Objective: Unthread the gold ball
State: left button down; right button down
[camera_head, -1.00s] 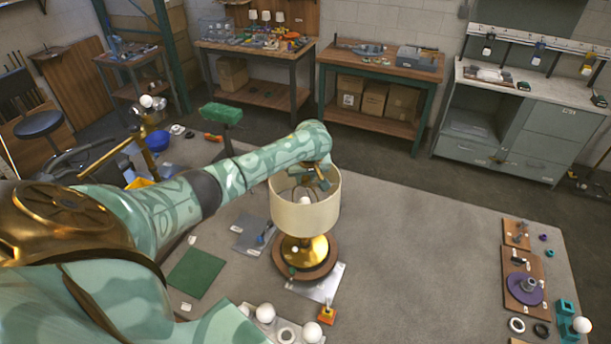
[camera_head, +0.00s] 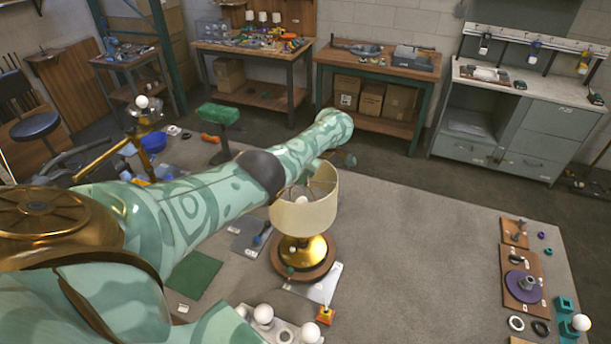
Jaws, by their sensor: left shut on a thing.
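The lamp stands upright on the grey table, with a cream shade (camera_head: 303,217), a gold body (camera_head: 303,249) and a round brown wooden base (camera_head: 322,268). A white bulb (camera_head: 302,199) shows inside the open top of the shade. My right gripper is not in view.
A green mat (camera_head: 194,275) and a grey mat (camera_head: 248,234) lie left of the lamp. White bulbs (camera_head: 263,314) stand at the front edge. Wooden boards with parts (camera_head: 522,287) lie at the right. The table between lamp and boards is clear.

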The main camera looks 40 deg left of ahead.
pick_arm(q)
jog(key=shift+n+g+b, duration=0.3)
jog(key=shift+n+b, duration=0.55)
jog(key=shift+n, duration=0.05)
jog(key=shift+w+a+n+g+b, duration=0.1)
jog(key=shift+n+g+b, duration=0.2)
jog(key=shift+n+b, duration=0.75)
jog(key=shift+m, duration=0.25)
jog(key=shift+n+h+b, duration=0.4)
jog(key=shift+n+b, duration=0.2)
jog(key=shift+b, duration=1.4)
jog(key=shift+w+a+n+g+b, duration=0.1)
jog(key=shift+n+g+b, duration=0.5)
jog(key=shift+b, duration=2.25)
jog(key=c, duration=1.3)
grip_release()
jog(key=shift+o, duration=0.2)
